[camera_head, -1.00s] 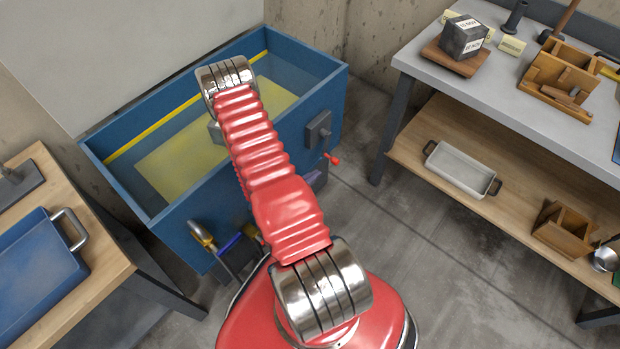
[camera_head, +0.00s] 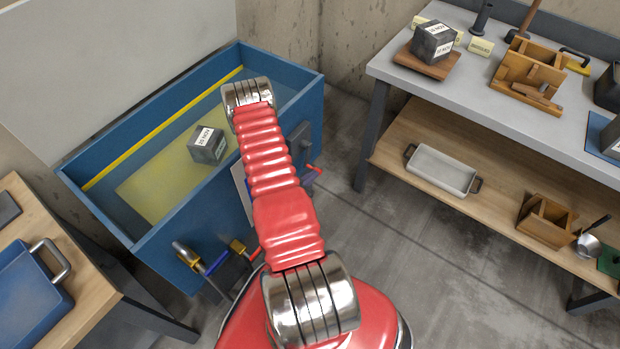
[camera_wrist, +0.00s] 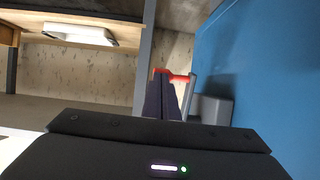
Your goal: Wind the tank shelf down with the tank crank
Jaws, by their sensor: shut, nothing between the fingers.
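The blue tank (camera_head: 180,225) stands left of my arm in the head view. A yellow shelf (camera_head: 150,190) lies inside it, with a grey labelled cube (camera_head: 207,143) on it. The tank crank is a grey box (camera_head: 300,138) on the tank's right outer wall with a red handle (camera_head: 313,168). In the wrist view the grey box (camera_wrist: 212,108) sits against the blue wall, and the red handle (camera_wrist: 180,77) lies at the tips of my gripper's dark fingers (camera_wrist: 162,80). The fingers are shut and empty; contact with the handle cannot be told. My arm mostly hides the gripper in the head view.
Brass valves (camera_head: 186,254) stick out of the tank's front. A workbench (camera_head: 400,75) on the right holds a cube, wooden boxes and tools, with a grey tray (camera_head: 442,170) on its lower shelf. A wooden table (camera_head: 85,290) stands left. Concrete floor between is clear.

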